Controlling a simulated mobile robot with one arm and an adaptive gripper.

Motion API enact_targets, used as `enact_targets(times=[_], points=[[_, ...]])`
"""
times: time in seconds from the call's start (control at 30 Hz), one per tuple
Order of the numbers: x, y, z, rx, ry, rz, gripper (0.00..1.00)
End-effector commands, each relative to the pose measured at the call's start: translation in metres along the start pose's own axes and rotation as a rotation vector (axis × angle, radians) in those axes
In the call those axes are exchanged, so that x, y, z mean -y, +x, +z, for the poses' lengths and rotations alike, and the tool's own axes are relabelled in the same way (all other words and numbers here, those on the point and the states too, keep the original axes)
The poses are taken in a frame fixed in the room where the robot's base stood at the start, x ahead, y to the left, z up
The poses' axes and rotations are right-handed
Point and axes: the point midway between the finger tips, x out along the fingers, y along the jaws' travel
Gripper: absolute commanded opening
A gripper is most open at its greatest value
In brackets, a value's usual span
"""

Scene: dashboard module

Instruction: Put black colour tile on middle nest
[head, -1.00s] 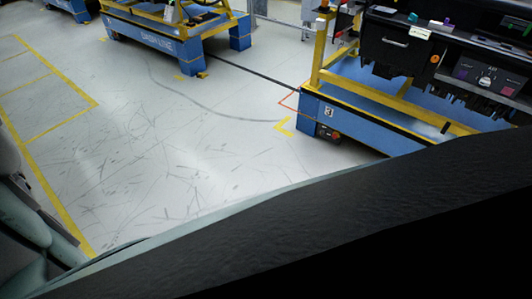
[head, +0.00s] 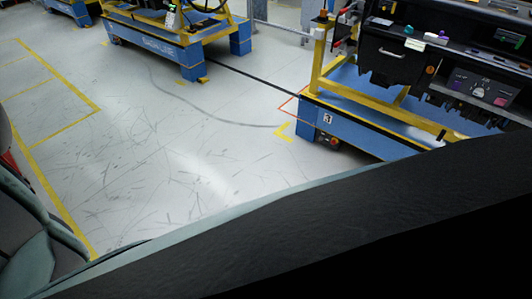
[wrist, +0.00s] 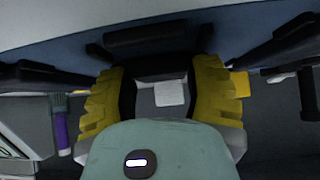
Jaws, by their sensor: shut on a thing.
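In the wrist view my gripper (wrist: 158,92) has two ribbed yellow fingers closed around a dark piece (wrist: 160,70), which looks like the black colour tile; its edges blend into the shadow. A small pale square (wrist: 170,93) shows between the fingers. In the head view the dashboard module (head: 390,53) is at the upper right, with several small coloured pieces on it. I cannot make out the middle nest. My gripper is not visible in the head view.
A blue cart base (head: 365,133) with a yellow frame (head: 375,98) carries the dashboard. Another blue cart (head: 150,38) stands at the upper left. The grey floor (head: 150,140) between is clear. In the wrist view a purple-handled tool (wrist: 61,130) is at the left.

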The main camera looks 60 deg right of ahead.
Motion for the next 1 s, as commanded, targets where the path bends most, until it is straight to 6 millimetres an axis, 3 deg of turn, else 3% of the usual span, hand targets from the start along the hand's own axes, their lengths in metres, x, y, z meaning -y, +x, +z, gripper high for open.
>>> enact_targets(times=[0.43,0.47,0.5,0.7,1.0], points=[[0.0000,0.0038,0.0035,0.000,-0.002,0.000,0.18],[0.0001,0.0035,0.0033,0.000,-0.001,0.000,0.57],[0.0000,0.0027,0.0026,0.000,-0.001,0.000,0.61],[-0.0002,0.0025,0.0026,0.000,-0.001,0.000,0.82],[-0.0003,0.0013,0.0016,0.000,0.000,0.000,0.83]])
